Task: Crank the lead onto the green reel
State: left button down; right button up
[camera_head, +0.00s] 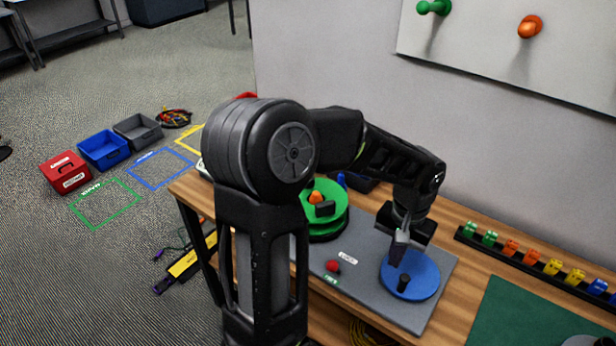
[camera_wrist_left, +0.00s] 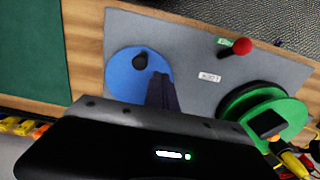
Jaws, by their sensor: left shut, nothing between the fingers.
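The green reel (camera_head: 334,222) stands at the left end of a grey board (camera_head: 365,285) on the wooden bench, partly hidden by my left arm. It also shows at the right of the left wrist view (camera_wrist_left: 290,112), with a black block on its top. A blue disc (camera_head: 425,277) with an upright black knob (camera_head: 403,283) lies at the board's right. My left gripper (camera_head: 397,262) is shut and empty over the blue disc, beside the knob; whether it touches the disc is unclear. A red ball-topped lever (camera_head: 333,266) stands between reel and disc. My right gripper is out of view.
A rail of colored clips (camera_head: 532,258) runs along the wall side. A green mat (camera_head: 520,315) lies at the right. Red (camera_head: 68,172), blue (camera_head: 103,150) and grey bins (camera_head: 138,130) stand on the floor at left. Pegs hang on the wall board.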

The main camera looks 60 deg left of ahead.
aim_at(389, 278)
pick_arm(q)
jog(key=shift+f+b, duration=1.6)
jog(key=shift+f, duration=0.75)
